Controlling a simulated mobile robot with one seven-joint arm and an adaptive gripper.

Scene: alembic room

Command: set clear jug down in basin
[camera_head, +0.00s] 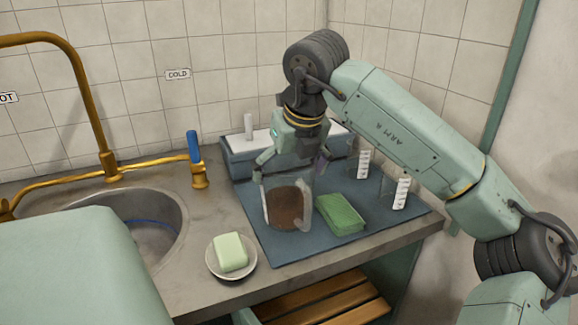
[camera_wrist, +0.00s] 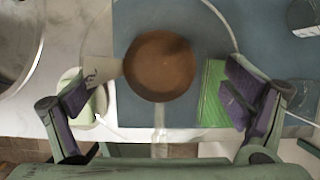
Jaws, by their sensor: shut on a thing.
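The clear jug (camera_head: 286,207) holds brown contents and stands upright over the blue mat. I cannot tell whether its base touches the mat. My gripper (camera_head: 290,170) comes from above with its fingers on either side of the jug's rim, shut on it. In the wrist view the jug's brown contents (camera_wrist: 160,66) show between the purple finger pads of my gripper (camera_wrist: 158,98). The metal basin (camera_head: 163,208) is to the left, with a blue ring line inside. My own green body hides its front left part.
A green sponge (camera_head: 341,214) lies close beside the jug on the mat (camera_head: 275,251). A soap dish (camera_head: 232,273) with pale soap sits between mat and basin. Graduated beakers (camera_head: 400,193) stand right. A brass tap (camera_head: 108,160) and a blue-handled valve (camera_head: 195,147) rise behind the basin.

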